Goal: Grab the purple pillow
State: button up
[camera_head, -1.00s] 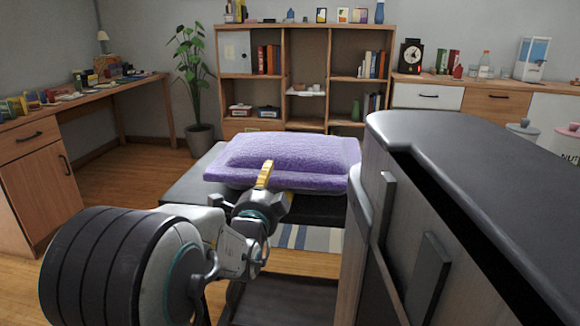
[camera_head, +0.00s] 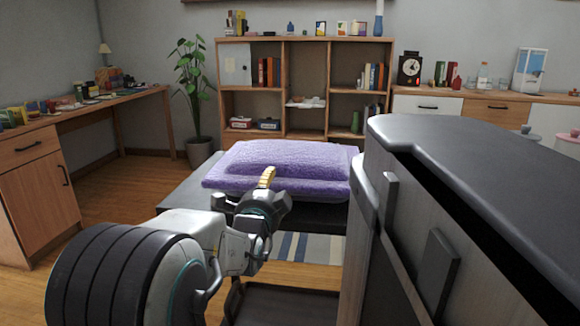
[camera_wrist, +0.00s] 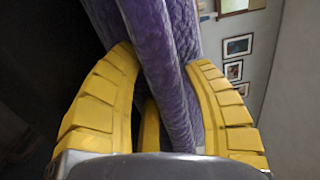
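The purple pillow (camera_head: 290,160) is plush and lies flat on a dark low table (camera_head: 185,197) in the head view. My gripper (camera_head: 267,178), with yellow fingers, is at the pillow's near edge, left of its middle. In the wrist view the pillow (camera_wrist: 180,70) runs between the spread fingers of my gripper (camera_wrist: 163,60). The fingers are open on either side of its edge. A further yellow finger shows lower down, partly behind the pillow's fold. I cannot tell whether any finger touches the pillow.
A wooden shelf (camera_head: 305,85) with books stands behind the table. A desk (camera_head: 40,145) is at the left, with a potted plant (camera_head: 190,90) beyond it. A striped rug (camera_head: 300,247) lies under the table. Wood floor is clear between desk and table.

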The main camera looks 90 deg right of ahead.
jog(key=c, duration=0.7)
jog(key=shift+r, duration=0.1)
grip_shut()
